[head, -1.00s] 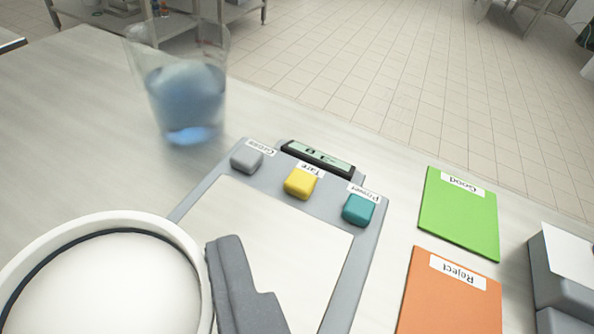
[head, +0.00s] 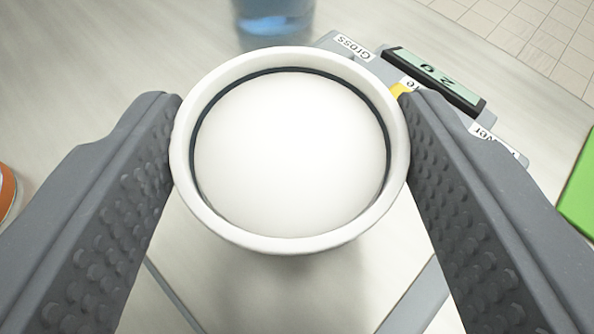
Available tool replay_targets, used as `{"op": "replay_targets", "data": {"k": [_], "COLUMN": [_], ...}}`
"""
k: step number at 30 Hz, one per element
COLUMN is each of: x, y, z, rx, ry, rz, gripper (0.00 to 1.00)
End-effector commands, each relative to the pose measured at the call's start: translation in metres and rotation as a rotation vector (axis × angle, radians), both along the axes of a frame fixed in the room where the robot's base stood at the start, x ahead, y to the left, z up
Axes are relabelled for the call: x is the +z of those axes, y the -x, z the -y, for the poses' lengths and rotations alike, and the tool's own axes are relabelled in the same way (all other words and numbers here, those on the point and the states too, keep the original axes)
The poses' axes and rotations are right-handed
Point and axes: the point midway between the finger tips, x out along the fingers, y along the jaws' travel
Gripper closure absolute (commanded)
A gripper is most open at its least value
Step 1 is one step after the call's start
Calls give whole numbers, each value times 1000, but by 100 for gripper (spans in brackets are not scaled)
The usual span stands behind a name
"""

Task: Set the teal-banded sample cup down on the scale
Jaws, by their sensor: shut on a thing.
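A white cup (head: 290,252) full of white contents, with a dark ring inside its rim, is in the middle of the head view. Its outer side is hidden below the rim, so no teal band shows. My gripper (head: 290,155) is shut on it, one grey ribbed finger on each side. The scale (head: 415,298) lies under the cup, its pale plate showing below the rim. I cannot tell whether the cup's base touches the plate. The scale's display (head: 435,80) is at the upper right; the finger and cup hide most of its buttons.
A clear container with blue contents (head: 273,18) stands beyond the cup at the top edge. A green pad (head: 578,190) is at the right edge. Part of an orange object (head: 6,190) shows at the left edge. The bench at upper left is clear.

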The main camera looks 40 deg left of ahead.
Motion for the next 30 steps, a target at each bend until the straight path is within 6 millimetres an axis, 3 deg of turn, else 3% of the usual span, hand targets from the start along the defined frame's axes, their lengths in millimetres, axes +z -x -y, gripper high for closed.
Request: {"op": "replay_targets", "data": {"k": [7, 8, 9, 10, 20, 30], "x": [0, 0, 0, 0, 2, 23], "y": [0, 0, 0, 0, 1, 35], "z": [0, 0, 0, 0, 1, 38], "rx": [0, 0, 0, 0, 0, -5], "ry": [-1, -1, -1, 0, 0, 2], "rz": [1, 1, 1, 1, 1, 1], "gripper": [68, 35, 24, 22, 22, 22]}}
